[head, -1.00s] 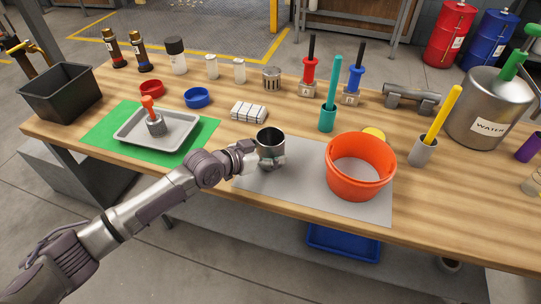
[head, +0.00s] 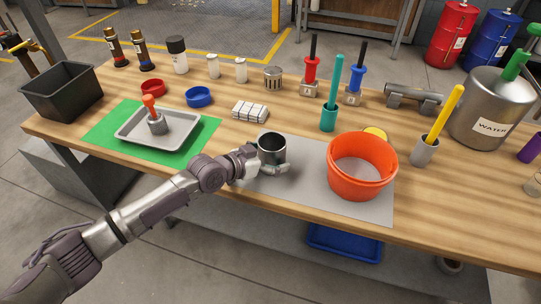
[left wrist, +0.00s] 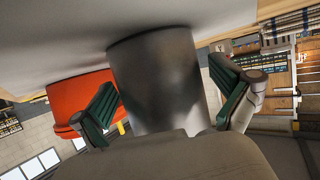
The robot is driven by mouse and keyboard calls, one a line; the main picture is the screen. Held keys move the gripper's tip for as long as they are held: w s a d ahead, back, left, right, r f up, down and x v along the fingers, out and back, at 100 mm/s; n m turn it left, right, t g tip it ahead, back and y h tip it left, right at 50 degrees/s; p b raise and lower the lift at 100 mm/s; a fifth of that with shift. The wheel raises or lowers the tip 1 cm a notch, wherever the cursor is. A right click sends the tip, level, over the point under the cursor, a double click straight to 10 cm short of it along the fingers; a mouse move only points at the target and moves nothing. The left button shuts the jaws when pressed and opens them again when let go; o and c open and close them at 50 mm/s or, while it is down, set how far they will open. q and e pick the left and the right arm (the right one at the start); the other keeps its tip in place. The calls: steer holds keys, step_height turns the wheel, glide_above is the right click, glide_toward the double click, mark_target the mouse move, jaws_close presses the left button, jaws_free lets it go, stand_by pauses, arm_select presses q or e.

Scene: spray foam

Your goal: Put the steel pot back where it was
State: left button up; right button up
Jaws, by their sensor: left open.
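The steel pot (head: 272,144) is a small grey metal cup, open at the top. It stands upright on the grey mat (head: 310,197), left of the orange bucket (head: 348,180). My left gripper (head: 270,167) is low at the pot, reaching in from the left. In the left wrist view, the pot (left wrist: 158,75) fills the space between the two spread green-padded fingers of the gripper (left wrist: 165,96). The fingers are open, with a gap showing beside the pot. My right gripper is not in view.
The orange bucket stands close to the right of the pot. A white block stack (head: 249,111) lies behind it. A tray (head: 182,128) on a green mat is at left. A teal cup with a stick (head: 328,122) stands behind the bucket. The grey mat is bare in front of the pot.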

arm_select(q)
steer(key=shift+r, duration=0.25)
steer(key=shift+s+a, duration=0.2)
steer(key=shift+a, duration=0.15)
steer(key=v, duration=1.1)
steer(key=shift+s+r, duration=0.1)
steer(key=shift+s, duration=0.05)
